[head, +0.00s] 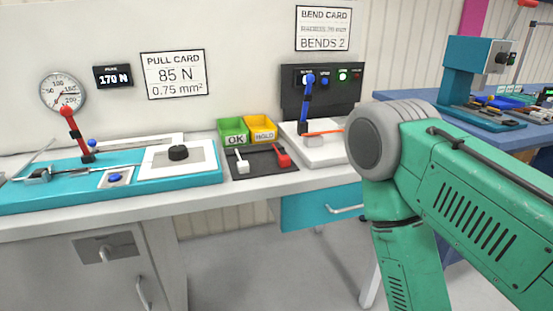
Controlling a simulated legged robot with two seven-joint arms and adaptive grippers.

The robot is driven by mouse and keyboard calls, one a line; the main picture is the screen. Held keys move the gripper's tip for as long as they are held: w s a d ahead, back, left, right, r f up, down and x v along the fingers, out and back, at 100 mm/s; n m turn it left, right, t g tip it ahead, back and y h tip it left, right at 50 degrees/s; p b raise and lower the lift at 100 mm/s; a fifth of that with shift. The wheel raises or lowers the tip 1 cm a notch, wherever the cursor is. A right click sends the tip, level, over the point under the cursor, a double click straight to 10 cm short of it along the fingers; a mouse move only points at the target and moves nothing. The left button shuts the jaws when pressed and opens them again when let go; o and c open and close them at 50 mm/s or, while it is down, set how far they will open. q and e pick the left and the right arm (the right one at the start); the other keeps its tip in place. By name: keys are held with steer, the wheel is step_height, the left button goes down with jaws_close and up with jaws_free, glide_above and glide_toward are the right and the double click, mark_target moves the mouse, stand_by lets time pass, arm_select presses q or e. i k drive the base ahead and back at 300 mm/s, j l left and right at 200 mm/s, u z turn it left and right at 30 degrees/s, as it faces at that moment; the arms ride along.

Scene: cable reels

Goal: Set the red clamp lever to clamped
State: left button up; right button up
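A red lever (75,131) with a round red knob stands on the teal bench fixture (200,178) at the left. It rises steeply from a dark base and tilts a little to the left. Its top overlaps the round dial gauge (60,92) behind it. I cannot tell from this view whether this position is clamped. My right arm comes in from the right edge, well away from the lever, and bends downward. Its gripper is out of the frame. My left arm and gripper do not show.
A black knob (178,153), a blue button (115,178) and a small blue ball (92,143) sit on the fixture. A black mat (255,172), green OK bin (233,131), yellow HOLD bin (262,129) and blue-handled lever (307,100) stand right. A readout (113,76) shows 170 N.

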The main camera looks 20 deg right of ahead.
mark_target(66, 112)
steer(key=j+z, duration=0.5)
steer(key=j, duration=1.25)
steer(key=k, duration=0.1)
